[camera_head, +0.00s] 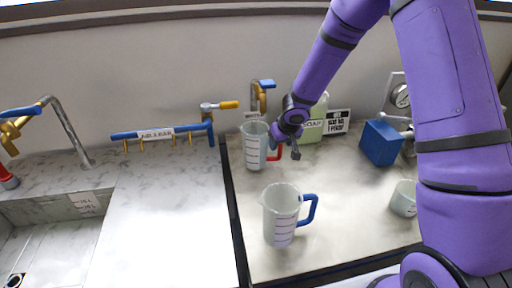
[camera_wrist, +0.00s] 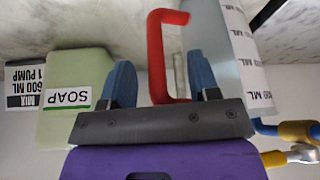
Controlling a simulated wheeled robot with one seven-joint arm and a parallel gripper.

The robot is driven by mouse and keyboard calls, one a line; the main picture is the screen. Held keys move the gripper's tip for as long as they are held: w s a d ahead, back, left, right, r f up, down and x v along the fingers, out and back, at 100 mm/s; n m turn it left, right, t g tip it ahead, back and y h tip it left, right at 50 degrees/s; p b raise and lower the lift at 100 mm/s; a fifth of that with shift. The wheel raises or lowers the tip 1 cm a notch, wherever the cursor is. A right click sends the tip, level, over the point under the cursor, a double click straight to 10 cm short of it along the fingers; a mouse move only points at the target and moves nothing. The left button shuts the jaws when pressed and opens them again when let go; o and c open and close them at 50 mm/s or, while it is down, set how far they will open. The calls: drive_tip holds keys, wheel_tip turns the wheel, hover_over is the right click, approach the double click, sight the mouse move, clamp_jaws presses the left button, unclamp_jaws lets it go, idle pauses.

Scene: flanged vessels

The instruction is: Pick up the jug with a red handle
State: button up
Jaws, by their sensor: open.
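The jug with the red handle (camera_head: 254,147) is a pale measuring jug standing upright at the back of the counter. Its red handle (camera_head: 275,153) points right, partly hidden by my gripper (camera_head: 284,147). In the wrist view the red handle (camera_wrist: 156,58) shows between the two blue fingers of my gripper (camera_wrist: 161,75), which are apart. The left finger is outside the handle; the right one appears in the gap between handle and jug body (camera_wrist: 236,45). I cannot tell whether either finger touches it.
A similar jug with a blue handle (camera_head: 281,215) stands in front. A green soap bottle (camera_head: 314,122) is close behind my gripper. A blue box (camera_head: 380,143) and a small cup (camera_head: 404,198) are right. A blue-yellow tap (camera_head: 262,95) stands behind; the counter (camera_head: 165,225) left is clear.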

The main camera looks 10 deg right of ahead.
drive_tip(key=shift+w+f, duration=0.15)
drive_tip(key=shift+f, duration=0.25)
clamp_jaws()
drive_tip(key=shift+r, duration=0.15)
